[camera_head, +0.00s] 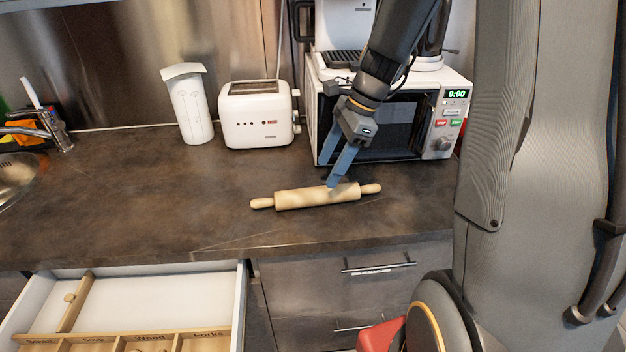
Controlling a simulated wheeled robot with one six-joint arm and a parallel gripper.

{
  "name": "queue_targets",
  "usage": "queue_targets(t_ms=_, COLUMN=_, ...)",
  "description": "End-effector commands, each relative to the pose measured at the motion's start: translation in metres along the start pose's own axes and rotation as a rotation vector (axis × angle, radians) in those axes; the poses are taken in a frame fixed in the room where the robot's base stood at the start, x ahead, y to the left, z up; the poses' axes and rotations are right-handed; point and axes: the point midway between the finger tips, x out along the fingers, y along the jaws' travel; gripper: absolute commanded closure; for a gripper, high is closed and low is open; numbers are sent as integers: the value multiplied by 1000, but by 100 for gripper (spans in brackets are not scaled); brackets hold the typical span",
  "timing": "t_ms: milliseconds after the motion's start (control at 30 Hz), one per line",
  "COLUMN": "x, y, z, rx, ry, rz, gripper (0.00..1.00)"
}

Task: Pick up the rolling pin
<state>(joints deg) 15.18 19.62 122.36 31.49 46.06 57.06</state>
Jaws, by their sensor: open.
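A light wooden rolling pin (305,198) lies on the dark countertop (130,205), with its two handles pointing left and right. My gripper (334,183) comes down from above, with blue fingers at the right part of the pin's roller. The fingers are open, and their tips are at or just above the pin's upper edge. I cannot tell from this view whether they touch it or how they straddle it.
A white microwave (447,122) stands close behind my gripper. A white toaster (257,115) and a white container (190,105) stand at the back. A sink (18,178) is at left. An open drawer (240,300) juts out below the counter. The counter left of the pin is clear.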

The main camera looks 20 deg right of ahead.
Motion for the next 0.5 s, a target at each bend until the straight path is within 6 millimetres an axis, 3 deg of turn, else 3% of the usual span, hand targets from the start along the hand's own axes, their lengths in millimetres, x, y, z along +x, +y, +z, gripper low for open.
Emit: queue_targets(t_ms=500, x=55, y=4, z=-5, rx=14, ry=-3, rz=6, gripper=41)
